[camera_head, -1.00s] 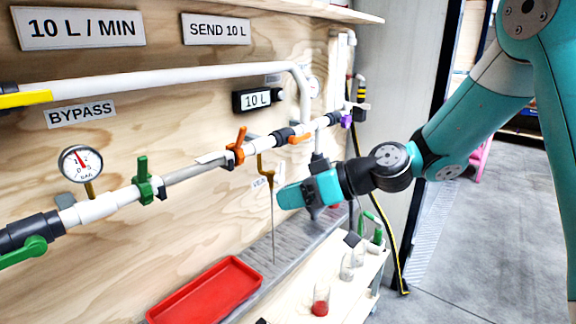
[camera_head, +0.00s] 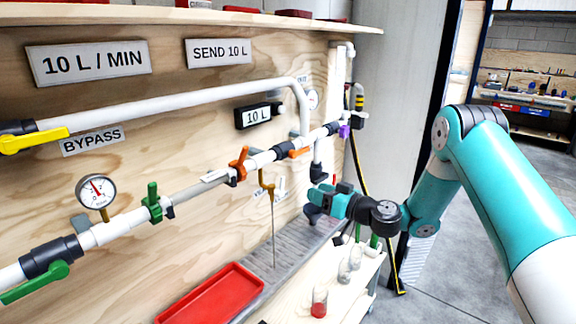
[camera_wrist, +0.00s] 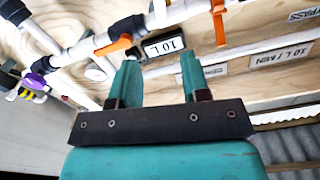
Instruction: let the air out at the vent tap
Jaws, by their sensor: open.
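The vent tap (camera_head: 266,184) looks like a small brass tap under the white pipe, with a thin tube hanging straight down from it. A small label behind it is too small to read in full. My gripper (camera_head: 314,203) is to the right of the tap and a little lower, apart from it. In the wrist view my gripper (camera_wrist: 160,75) is open, with two teal fingers apart and nothing between them. I cannot make out the vent tap in the wrist view.
The pipe run carries a green tap (camera_head: 152,202), an orange tap (camera_head: 239,164) and a gauge (camera_head: 96,190). A red tray (camera_head: 212,292) lies below on the bench. Open floor (camera_head: 455,285) is at the right.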

